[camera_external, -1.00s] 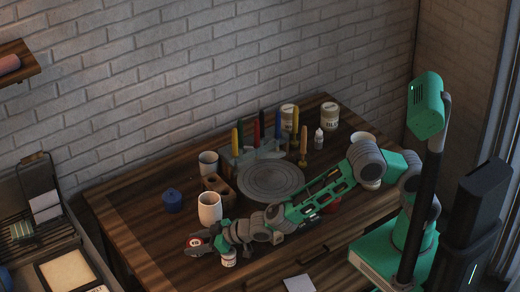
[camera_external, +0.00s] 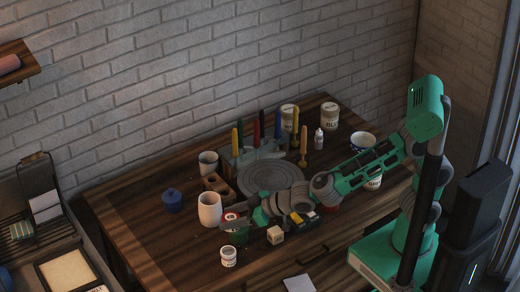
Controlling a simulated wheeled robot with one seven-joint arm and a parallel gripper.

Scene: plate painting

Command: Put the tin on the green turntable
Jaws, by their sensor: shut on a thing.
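The only turntable I can make out is a round, ringed, grey-looking disc (camera_external: 270,176) near the middle of the workbench; its near edge is partly hidden by my arm. My gripper (camera_external: 234,226) is left of and nearer the camera than the disc, close beside a white cup. It is shut on a small tin with a red and white face (camera_external: 231,217), which is partly covered by the fingers. The tin is apart from the turntable. Whether it touches the bench or the cup cannot be told.
The white cup (camera_external: 209,209) stands just left of my gripper. A small white jar (camera_external: 228,257) and a pale block (camera_external: 275,235) stand in front. A blue pot (camera_external: 172,201) is left. A brush holder (camera_external: 258,153) with several upright tools stands behind the turntable.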

